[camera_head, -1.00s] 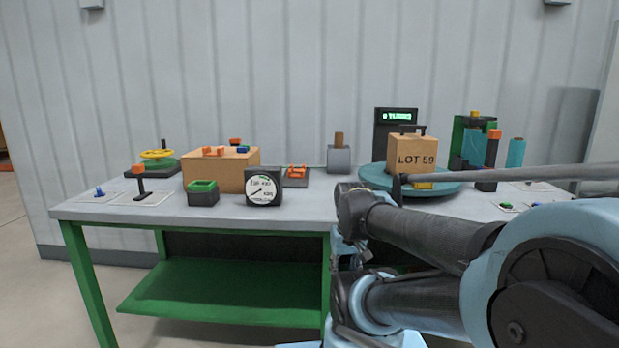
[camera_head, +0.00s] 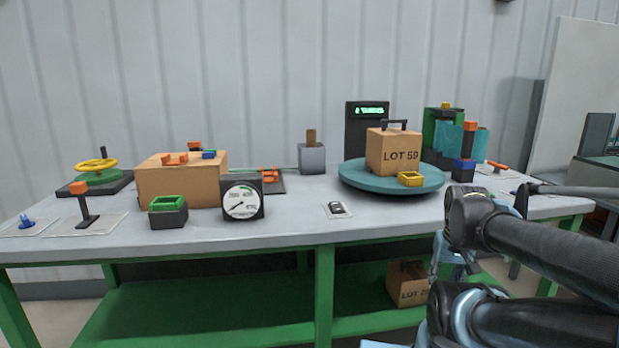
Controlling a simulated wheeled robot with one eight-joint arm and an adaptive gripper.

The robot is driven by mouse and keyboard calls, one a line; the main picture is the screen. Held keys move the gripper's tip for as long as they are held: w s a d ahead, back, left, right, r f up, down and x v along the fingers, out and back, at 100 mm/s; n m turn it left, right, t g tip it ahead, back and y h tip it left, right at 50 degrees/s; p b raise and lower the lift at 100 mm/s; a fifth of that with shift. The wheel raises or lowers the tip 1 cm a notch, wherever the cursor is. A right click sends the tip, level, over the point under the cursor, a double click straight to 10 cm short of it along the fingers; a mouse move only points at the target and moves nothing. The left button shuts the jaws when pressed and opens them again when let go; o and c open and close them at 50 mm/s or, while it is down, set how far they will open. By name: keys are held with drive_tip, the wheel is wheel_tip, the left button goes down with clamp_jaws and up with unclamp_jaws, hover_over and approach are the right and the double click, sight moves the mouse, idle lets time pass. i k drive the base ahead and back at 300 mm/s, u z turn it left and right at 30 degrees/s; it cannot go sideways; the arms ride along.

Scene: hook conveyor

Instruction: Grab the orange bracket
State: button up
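Several orange pieces are in view, and I cannot tell for sure which is the bracket. A low orange bracket-like piece (camera_head: 268,175) sits on a dark plate behind the round dial. Small orange pieces (camera_head: 175,159) lie on top of the open-coloured cardboard box (camera_head: 182,186) at the left. Another orange piece (camera_head: 497,167) lies at the far right of the table, small and hard to make out. My arm crosses the lower right of the view. My gripper does not show, so its state is hidden.
The grey table (camera_head: 290,229) holds a dial (camera_head: 242,198), a green-rimmed bin (camera_head: 168,212), a yellow handwheel (camera_head: 96,166), an orange-topped lever (camera_head: 80,190) and a teal turntable (camera_head: 370,182) bearing a LOT 59 box (camera_head: 391,154). The front middle of the tabletop is mostly clear.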

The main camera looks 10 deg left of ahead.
sight(275, 179)
drive_tip(key=z, duration=0.35)
drive_tip(key=k, duration=1.65)
drive_tip(key=u, duration=1.05)
drive_tip(key=i, duration=1.15)
